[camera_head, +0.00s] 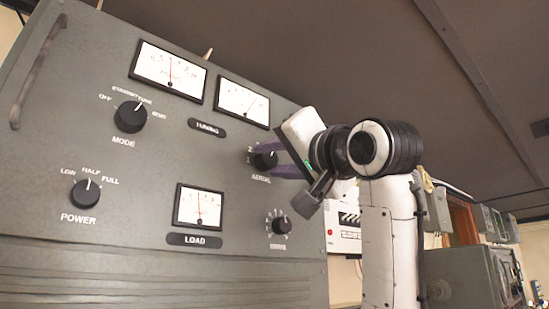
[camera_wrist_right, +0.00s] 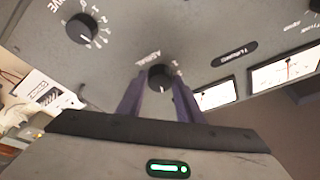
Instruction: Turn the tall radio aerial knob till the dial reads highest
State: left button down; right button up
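The black AERIAL knob (camera_head: 265,160) sits on the grey radio panel below the upper right meter (camera_head: 242,102), whose needle leans right of centre. It also shows in the right wrist view (camera_wrist_right: 159,77), its white mark pointing away from the gripper's left finger side unclearly. My right gripper (camera_head: 268,161) has its two purple fingers on either side of the knob; whether they touch it is too fine to tell. The upper left meter (camera_head: 168,71) and LOAD meter (camera_head: 198,208) both have needles near upright. My left gripper is not in view.
The MODE knob (camera_head: 130,117) and POWER knob (camera_head: 86,193) are at the panel's left. Another small knob (camera_head: 281,225) lies below the AERIAL knob, close to my right gripper. A metal handle (camera_head: 37,72) stands out at the left edge.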

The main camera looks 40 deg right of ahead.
jog(key=c, duration=0.4)
jog(key=shift+n, duration=0.3)
jog(key=shift+d+f+n+y, duration=0.15)
jog(key=shift+n+y, duration=0.35)
jog(key=shift+n, duration=0.7)
jog(key=n+y, duration=0.1)
jog(key=n, duration=0.1)
jog(key=n+y, duration=0.1)
jog(key=n, duration=0.2)
jog(key=n+y, duration=0.1)
jog(key=n, duration=0.1)
jog(key=shift+d+n+y, duration=0.25)
jog(key=shift+n+y, duration=0.05)
jog(key=shift+y, duration=0.1)
jog(key=shift+n, duration=0.3)
jog(key=o, duration=1)
jog(key=shift+o, duration=0.2)
